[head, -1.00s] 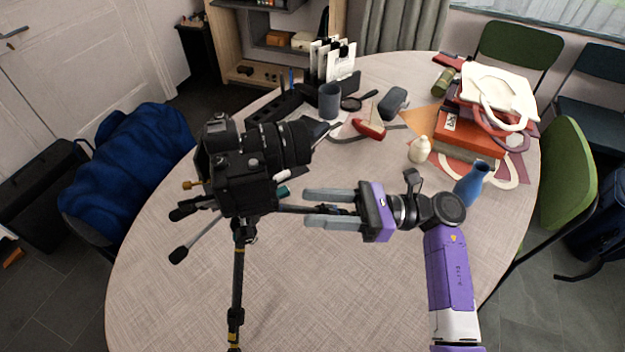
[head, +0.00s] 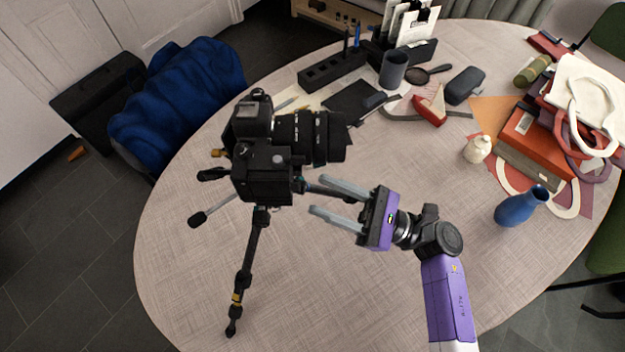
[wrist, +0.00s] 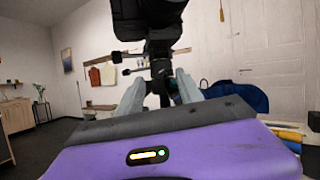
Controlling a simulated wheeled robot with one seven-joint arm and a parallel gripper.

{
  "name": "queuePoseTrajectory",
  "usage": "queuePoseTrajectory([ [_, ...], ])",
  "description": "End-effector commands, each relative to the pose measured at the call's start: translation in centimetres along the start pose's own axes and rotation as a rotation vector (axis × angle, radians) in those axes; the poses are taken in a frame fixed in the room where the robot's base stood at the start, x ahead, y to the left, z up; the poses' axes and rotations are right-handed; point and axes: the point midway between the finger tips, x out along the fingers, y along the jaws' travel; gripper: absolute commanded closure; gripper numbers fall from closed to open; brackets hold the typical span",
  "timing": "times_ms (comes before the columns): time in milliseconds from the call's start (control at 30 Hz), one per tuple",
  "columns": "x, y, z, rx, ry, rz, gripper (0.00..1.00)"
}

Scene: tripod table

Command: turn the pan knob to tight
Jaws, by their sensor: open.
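A black camera (head: 262,175) with a long lens sits on a black tripod (head: 255,245) on the table. Black handles (head: 213,174) and a gold-coloured knob (head: 217,153) stick out to its left in the head view. A small teal part (head: 299,184) shows at the right below the camera. I cannot tell which part is the pan knob. My gripper (head: 318,195) is open and empty, to the right of the tripod head, its fingers pointing towards it. In the wrist view the tripod head (wrist: 161,70) stands beyond and between the fingers; contact is not visible.
The round table (head: 390,300) is clear at the front. A grey cup (head: 393,68), an organiser (head: 333,68) and other desk items lie behind the camera.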

Motion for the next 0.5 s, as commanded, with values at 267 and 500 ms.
queuePoseTrajectory([
  [267,3.5,0.0,0.1,0.001,0.0,0.001,0.57],
  [500,3.9,0.0,0.0,0.0,0.001,0.0,0.57],
])
